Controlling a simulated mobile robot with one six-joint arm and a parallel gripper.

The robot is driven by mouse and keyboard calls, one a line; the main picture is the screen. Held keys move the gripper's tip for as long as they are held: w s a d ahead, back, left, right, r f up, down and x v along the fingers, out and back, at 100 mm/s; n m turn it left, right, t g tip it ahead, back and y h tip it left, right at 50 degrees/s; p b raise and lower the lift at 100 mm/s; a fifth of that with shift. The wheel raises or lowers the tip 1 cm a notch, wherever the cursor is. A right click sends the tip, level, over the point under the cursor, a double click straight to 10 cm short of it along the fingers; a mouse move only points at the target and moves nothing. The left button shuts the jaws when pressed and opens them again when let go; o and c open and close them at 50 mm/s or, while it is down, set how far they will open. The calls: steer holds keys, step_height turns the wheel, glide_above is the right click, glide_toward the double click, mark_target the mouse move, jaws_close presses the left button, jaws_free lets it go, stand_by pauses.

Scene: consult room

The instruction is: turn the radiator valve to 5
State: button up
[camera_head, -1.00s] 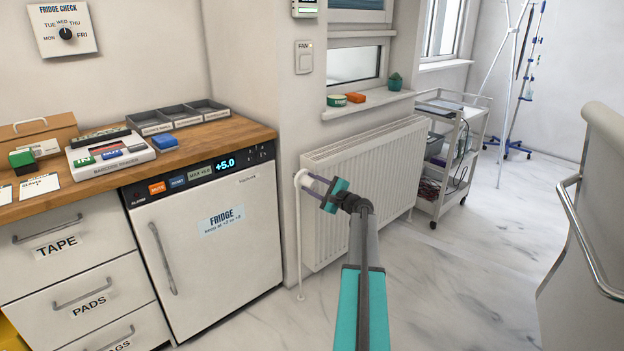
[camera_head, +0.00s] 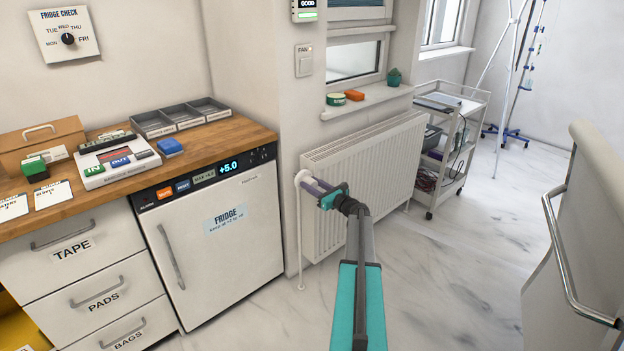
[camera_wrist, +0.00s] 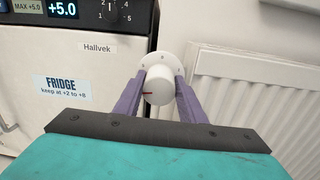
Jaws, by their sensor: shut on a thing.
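The radiator valve (camera_wrist: 159,86) is a round white knob with a short red mark on its left side, in the middle of the wrist view. A paler collar with small marks sits behind it, too small to read. The valve shows as a small white round (camera_head: 302,177) at the radiator's left end in the head view. My gripper (camera_wrist: 158,92) is shut on the knob, one purple finger on each side. In the head view my gripper (camera_head: 311,183) reaches the valve from the front right. The white ribbed radiator (camera_head: 365,175) stands right of it.
The white fridge (camera_head: 220,240) stands close on the left, its dial panel near the valve in the wrist view. A window sill (camera_head: 365,105) runs above the radiator. A trolley (camera_head: 447,165) stands right of it. The floor in front is open.

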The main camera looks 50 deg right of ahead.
steer(key=m+p, duration=0.4)
steer(key=shift+r+m, duration=0.15)
steer(key=shift+m, duration=0.25)
steer(key=shift+f+m+p, duration=0.2)
steer(key=shift+m+p, duration=1.15)
steer(key=shift+m, duration=0.35)
steer(key=o, duration=1)
steer(key=shift+o, duration=0.2)
steer(key=shift+s, duration=0.1)
steer(key=s+b, duration=0.1)
steer(key=s, duration=1.2)
steer(key=shift+s+a+f+b, duration=0.3)
steer(key=shift+a+b, duration=0.1)
steer(key=shift+a, duration=0.05)
